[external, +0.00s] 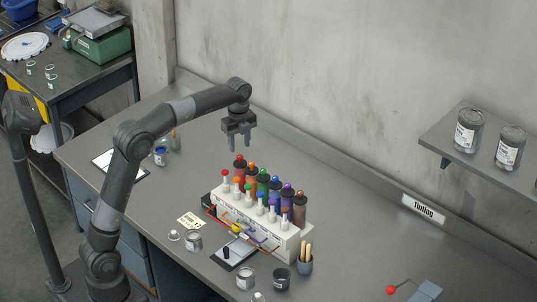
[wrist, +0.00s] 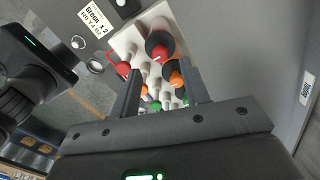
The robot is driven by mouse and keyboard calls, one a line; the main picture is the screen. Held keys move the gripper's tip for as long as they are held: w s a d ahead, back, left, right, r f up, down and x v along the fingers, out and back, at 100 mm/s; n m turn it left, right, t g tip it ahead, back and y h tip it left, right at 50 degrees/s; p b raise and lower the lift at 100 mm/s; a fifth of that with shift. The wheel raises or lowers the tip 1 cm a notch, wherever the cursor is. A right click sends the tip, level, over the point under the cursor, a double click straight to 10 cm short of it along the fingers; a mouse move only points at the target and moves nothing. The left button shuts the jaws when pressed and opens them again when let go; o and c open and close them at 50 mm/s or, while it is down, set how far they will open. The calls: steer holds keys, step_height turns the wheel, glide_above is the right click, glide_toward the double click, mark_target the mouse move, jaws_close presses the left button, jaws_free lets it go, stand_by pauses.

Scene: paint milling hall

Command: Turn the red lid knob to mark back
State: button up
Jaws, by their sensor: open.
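The red lid knob (external: 240,157) sits on a dark canister lid at the left end of the back row of the white tinting machine (external: 287,236). In the wrist view the red lid knob (wrist: 159,52) shows from above on its round black lid. Marks around it are too small to read. My gripper (external: 238,144) is open and empty, pointing down, above this end of the row and apart from the knob. In the wrist view my gripper (wrist: 163,70) has its two fingers spread, with the knob slightly beyond their tips.
An orange knob (wrist: 176,80) is the neighbouring canister's. A smaller red ball (external: 225,172) tops a pump in the front row. A shelf with tins (external: 468,130) hangs at right.

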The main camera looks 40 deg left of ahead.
mark_target(240, 156)
steer(key=shift+f, duration=2.35)
jaws_close()
